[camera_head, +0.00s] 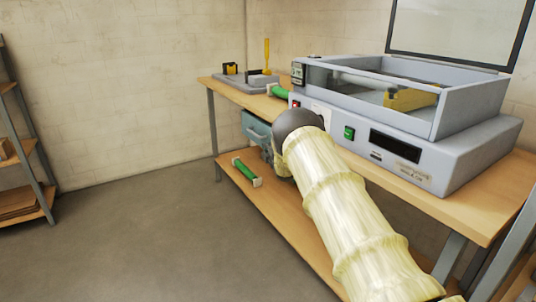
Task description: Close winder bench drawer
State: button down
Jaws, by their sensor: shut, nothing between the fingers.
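The winder bench drawer (254,128) is a blue-grey box under the wooden bench top, left of my arm. Its front shows, and its right part is hidden behind my arm. It appears to stick out somewhat from under the bench top, but how far is unclear. My gripper (268,155) is mostly hidden behind the dark round joint of my arm. The little that shows is grey, beside the lower right of the drawer. It is shut and empty. I cannot tell whether it touches the drawer.
A green roll (247,171) lies on the lower shelf (290,225). A small grey device (247,83) stands at the far end. The floor on the left is clear, up to a shelf rack (28,155).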

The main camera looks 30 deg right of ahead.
jog(key=s+a, duration=0.6)
jog(key=s, duration=0.4)
jog(key=s+a+f+m+g, duration=0.3)
jog(key=s+f, duration=0.7)
jog(key=f, duration=0.2)
jog(key=s+a+f+m+g, duration=0.35)
jog(key=s+f, duration=0.55)
jog(key=f, duration=0.3)
jog(key=s+a+f+m+g, duration=0.2)
jog(key=s+a+f, duration=0.15)
jog(key=s, duration=0.45)
jog(key=s+a+f+m+g+y, duration=0.1)
jog(key=s+a+f+m+g, duration=0.1)
jog(key=s+f, duration=0.5)
jog(key=s+a+f+m+g, duration=0.1)
jog(key=s+a+f+g, duration=0.15)
jog(key=s, duration=0.75)
jog(key=s+a+r+m+g+y, duration=0.1)
jog(key=s+a+m+g, duration=0.3)
jog(key=s, duration=1)
jog(key=s+a+r+m+g+y, duration=0.1)
jog(key=s+a, duration=0.5)
jog(key=s, duration=0.8)
notch_tip(320, 180, up, 17)
jog(key=p, duration=1.7)
jog(key=shift+w+f+p, duration=0.2)
jog(key=shift+w+p, duration=0.2)
jog(key=shift+w, duration=0.05)
